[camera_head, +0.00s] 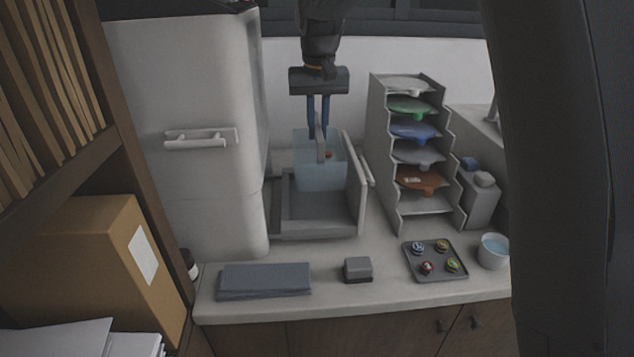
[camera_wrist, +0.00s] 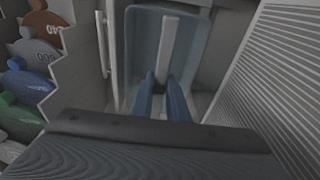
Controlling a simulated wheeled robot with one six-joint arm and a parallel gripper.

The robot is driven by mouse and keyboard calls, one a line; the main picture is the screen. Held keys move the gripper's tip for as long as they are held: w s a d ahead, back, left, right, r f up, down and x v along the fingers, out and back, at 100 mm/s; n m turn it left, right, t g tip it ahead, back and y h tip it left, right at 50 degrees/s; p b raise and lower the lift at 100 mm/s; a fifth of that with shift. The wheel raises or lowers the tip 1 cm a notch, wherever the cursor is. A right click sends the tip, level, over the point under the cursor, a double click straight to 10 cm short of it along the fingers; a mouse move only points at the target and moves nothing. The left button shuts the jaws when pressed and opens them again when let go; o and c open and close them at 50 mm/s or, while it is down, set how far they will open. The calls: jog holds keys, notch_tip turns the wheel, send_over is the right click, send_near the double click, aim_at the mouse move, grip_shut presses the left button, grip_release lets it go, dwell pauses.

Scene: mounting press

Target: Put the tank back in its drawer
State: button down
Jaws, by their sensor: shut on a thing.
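The tank (camera_head: 312,172) is a translucent pale blue box with a grey bar-like handle (camera_head: 320,146) on top. My gripper (camera_head: 319,134) points down from above, and its two blue fingers are shut on the handle. The open drawer (camera_head: 316,222) is a grey tray with a pale front panel at its right, and the tank is over or partly inside its back part. I cannot tell whether the tank touches the drawer floor. In the wrist view the tank (camera_wrist: 140,50) lies beyond my fingertips (camera_wrist: 163,84), with the handle between them.
A white machine (camera_head: 190,120) stands left of the drawer. A stepped rack (camera_head: 386,190) with several coloured discs stands at the right. In front are a folded grey cloth (camera_head: 264,281), a small grey block (camera_head: 357,269), a tray of small pieces (camera_head: 436,275) and a cup (camera_head: 493,254).

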notch_tip(320, 180, down, 9)
jog(key=p, duration=0.2)
jog(key=shift+s+f+p, duration=0.1)
jog(key=shift+p, duration=0.2)
jog(key=c, duration=1.7)
grip_release()
jog(key=shift+f, duration=0.15)
jog(key=r+b, duration=0.1)
jog(key=r, duration=0.2)
jog(key=s+r+b, duration=0.1)
jog(key=r, duration=0.7)
jog(key=shift+s+r+b, duration=0.25)
jog(key=shift+s+b, duration=0.1)
jog(key=shift+b, duration=0.05)
jog(key=shift+s+r, duration=0.1)
jog(key=shift+r, duration=0.2)
